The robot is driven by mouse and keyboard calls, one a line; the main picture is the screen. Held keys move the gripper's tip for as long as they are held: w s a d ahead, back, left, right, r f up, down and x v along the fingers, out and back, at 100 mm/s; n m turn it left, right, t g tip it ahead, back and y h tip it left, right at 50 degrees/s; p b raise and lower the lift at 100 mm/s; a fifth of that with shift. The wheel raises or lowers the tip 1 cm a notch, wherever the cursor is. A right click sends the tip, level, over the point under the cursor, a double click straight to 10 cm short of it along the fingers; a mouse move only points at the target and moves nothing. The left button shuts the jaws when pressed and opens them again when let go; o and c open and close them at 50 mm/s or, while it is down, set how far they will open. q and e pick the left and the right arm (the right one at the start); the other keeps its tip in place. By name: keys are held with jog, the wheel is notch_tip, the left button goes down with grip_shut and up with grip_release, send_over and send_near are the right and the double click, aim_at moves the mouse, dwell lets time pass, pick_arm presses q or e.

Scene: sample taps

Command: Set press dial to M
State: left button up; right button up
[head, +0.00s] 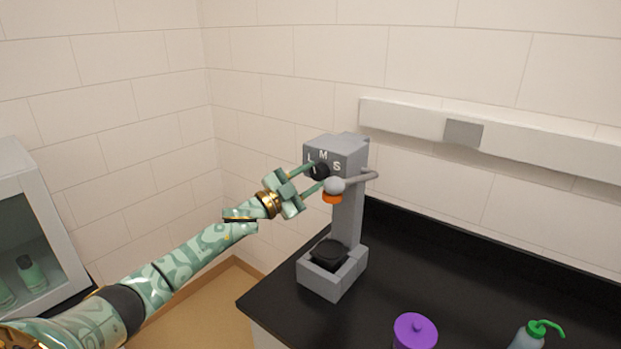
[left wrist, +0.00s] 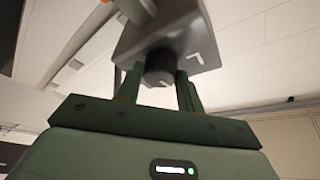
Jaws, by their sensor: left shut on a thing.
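The grey press (head: 348,205) stands at the left corner of the black counter. Its head carries the white letters L, M and S around a dark round dial (head: 320,171). My left gripper (head: 315,177) is at the press head, with its two green fingers on either side of the dial, shut on it. In the left wrist view the dial (left wrist: 159,68) sits between the fingertips, and one white letter shows on the press face (left wrist: 195,50). A pale mark shows at the dial's edge there, but which letter it points to is unclear. My right gripper is not in view.
A purple lidded jar (head: 415,331) and a green-capped bottle (head: 530,336) stand at the counter's front. A glass-fronted cabinet (head: 40,240) is at far left.

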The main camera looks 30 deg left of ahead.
pick_arm(q)
jog(key=shift+r+m+g, duration=0.1)
jog(key=shift+m+g, duration=0.4)
jog(key=shift+m, duration=0.8)
jog(key=o, duration=1)
jog(key=b+v, duration=0.1)
jog(key=v, duration=1.5)
jog(key=shift+a+f, duration=0.2)
